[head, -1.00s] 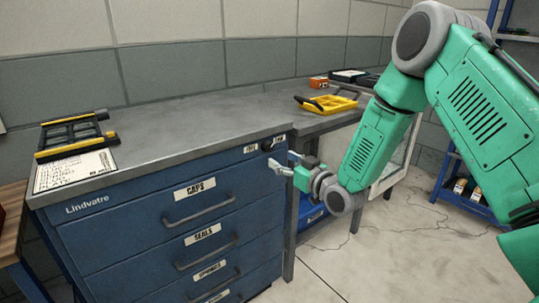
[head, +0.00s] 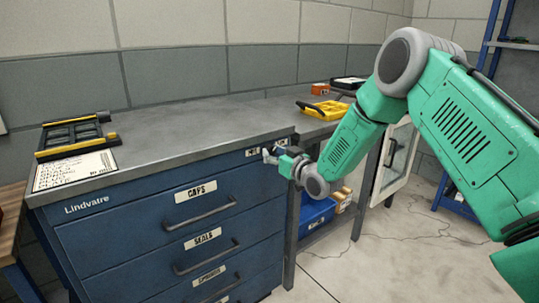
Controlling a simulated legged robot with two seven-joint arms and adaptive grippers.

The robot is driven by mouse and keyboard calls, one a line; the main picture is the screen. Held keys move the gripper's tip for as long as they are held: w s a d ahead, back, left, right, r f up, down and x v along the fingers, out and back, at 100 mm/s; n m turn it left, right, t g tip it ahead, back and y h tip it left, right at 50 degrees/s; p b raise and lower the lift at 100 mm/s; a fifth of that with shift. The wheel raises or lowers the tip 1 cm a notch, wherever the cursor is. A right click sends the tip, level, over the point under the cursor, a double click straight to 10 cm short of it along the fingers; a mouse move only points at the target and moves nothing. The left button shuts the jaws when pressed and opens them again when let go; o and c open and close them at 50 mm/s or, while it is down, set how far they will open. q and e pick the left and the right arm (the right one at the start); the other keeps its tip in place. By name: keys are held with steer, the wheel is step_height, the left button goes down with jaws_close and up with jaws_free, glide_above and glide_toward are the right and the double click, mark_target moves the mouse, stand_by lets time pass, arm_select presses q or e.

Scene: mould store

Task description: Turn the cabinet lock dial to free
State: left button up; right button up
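The blue drawer cabinet (head: 110,232) stands at the left and centre, with drawers labelled CAPS, SEALS and others below; the drawers are shut. The lock dial (head: 267,147) sits at the top right of its front, between two small labels, and is mostly hidden behind my gripper. My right gripper (head: 268,154) is at the dial, its fingers pointing left toward the cabinet front. I cannot tell whether the fingers touch the dial or how far apart they are. My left gripper is not in view.
A black and yellow tray (head: 75,136) and a written sheet (head: 75,171) lie on the cabinet's grey top (head: 190,130).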

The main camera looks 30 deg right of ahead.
steer(key=shift+s+d+f, duration=0.25)
steer(key=shift+d+f, duration=0.25)
steer(key=shift+d, duration=0.05)
jaws_close()
steer(key=shift+a+f+n, duration=0.15)
steer(key=shift+a+n, duration=0.1)
steer(key=shift+n, duration=0.05)
steer(key=n+p, duration=0.1)
steer(key=n, duration=0.4)
steer(key=shift+a, duration=0.1)
steer(key=n, duration=0.7)
steer(key=shift+n, duration=0.4)
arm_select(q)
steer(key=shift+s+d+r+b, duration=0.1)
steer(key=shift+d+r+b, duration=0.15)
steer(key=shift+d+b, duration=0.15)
arm_select(e)
steer(key=shift+r+n, duration=0.2)
steer(key=shift+n, duration=2.1)
